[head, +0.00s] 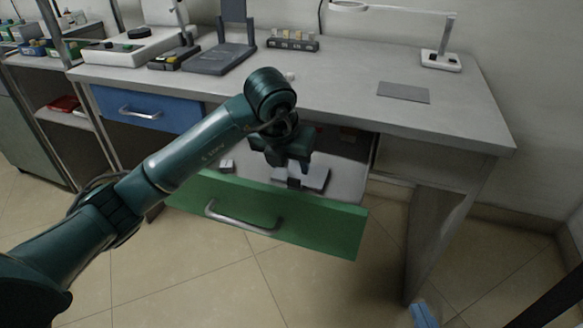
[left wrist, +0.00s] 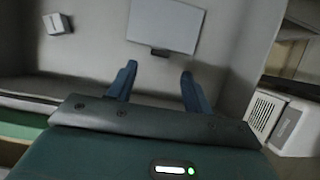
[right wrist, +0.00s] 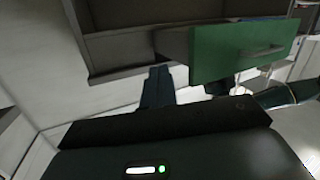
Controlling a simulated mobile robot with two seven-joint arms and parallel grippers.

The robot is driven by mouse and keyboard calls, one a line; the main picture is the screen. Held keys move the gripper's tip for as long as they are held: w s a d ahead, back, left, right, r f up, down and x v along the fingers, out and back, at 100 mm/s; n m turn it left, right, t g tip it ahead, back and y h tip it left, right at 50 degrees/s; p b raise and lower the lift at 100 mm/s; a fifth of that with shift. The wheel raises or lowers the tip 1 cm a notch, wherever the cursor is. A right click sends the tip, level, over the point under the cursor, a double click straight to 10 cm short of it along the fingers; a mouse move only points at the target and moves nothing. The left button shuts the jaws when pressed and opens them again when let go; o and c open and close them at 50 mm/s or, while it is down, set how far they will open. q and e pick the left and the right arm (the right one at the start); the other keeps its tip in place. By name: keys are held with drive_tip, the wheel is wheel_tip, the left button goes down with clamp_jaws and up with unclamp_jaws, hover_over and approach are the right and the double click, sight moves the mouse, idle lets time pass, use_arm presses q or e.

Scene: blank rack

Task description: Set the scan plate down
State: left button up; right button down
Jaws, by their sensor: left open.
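A flat light-grey plate (head: 316,177) with a dark tab lies on the floor of the open green-fronted drawer (head: 330,231). It also shows in the left wrist view (left wrist: 163,24), with its dark tab (left wrist: 159,52) toward my fingers. My left gripper (head: 289,172) is over the drawer, pointing down. Its fingers (left wrist: 157,82) are apart with nothing between them, and the plate lies just beyond the tips. My right gripper (right wrist: 156,86) has its fingers together and empty, low in front of the desk. Its blue fingertips (head: 424,315) show at the bottom of the head view.
A dark grey flat pad (head: 403,92) lies on the right of the desk top (head: 345,85), with clear surface around it. A lamp (head: 440,59) stands behind it. Instruments and a small rack (head: 292,43) stand along the back. A small pale block (left wrist: 57,23) lies in the drawer.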

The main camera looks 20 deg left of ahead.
use_arm(q)
drive_tip(key=shift+p+v, duration=0.4)
drive_tip(key=shift+v, duration=2.35)
use_arm(e)
drive_tip(key=shift+s+d+g, duration=0.15)
drive_tip(key=shift+g, duration=0.25)
